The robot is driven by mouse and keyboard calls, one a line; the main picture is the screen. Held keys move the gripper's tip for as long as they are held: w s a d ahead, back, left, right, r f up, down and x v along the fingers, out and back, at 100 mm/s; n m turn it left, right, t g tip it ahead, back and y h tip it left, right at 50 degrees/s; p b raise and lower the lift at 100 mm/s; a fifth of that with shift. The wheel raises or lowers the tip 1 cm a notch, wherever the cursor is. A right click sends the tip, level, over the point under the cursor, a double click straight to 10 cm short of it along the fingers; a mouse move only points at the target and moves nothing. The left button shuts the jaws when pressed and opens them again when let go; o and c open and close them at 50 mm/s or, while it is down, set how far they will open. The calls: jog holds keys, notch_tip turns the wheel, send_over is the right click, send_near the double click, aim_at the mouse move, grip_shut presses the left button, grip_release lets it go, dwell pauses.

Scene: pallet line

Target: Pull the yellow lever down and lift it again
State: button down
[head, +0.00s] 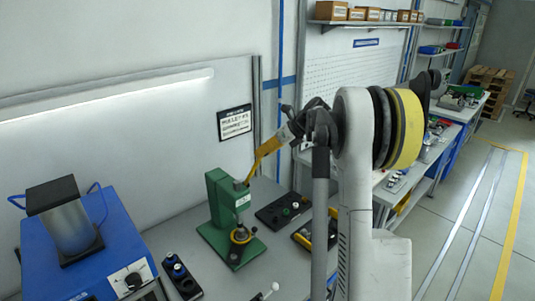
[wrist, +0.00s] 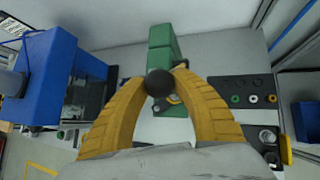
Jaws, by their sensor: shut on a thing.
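A green press (head: 222,205) stands on the grey bench; it also shows beyond my fingers in the wrist view (wrist: 161,42). My gripper (wrist: 160,82) has its two yellow fingers closed on a round black knob (wrist: 160,83), which sits between the fingertips. In the head view my gripper (head: 247,181) reaches down from the upper right, with its tips beside the top of the press. A little yellow shows just behind the knob in the wrist view. The lever's arm is mostly hidden by the knob and fingers, so its angle is hard to tell.
A blue machine (head: 85,250) with a dark-topped block stands left of the press. A dark tray with round parts (head: 284,210) lies to its right. A small black holder (head: 180,278) stands in front. A wall panel with a sign (head: 235,123) is behind.

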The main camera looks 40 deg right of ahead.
jog(key=shift+w+r, duration=0.1)
jog(key=shift+w, duration=0.05)
jog(key=c, duration=1)
grip_release()
jog(key=v, duration=1.2)
jog(key=shift+r, duration=0.1)
jog(key=shift+a, duration=0.15)
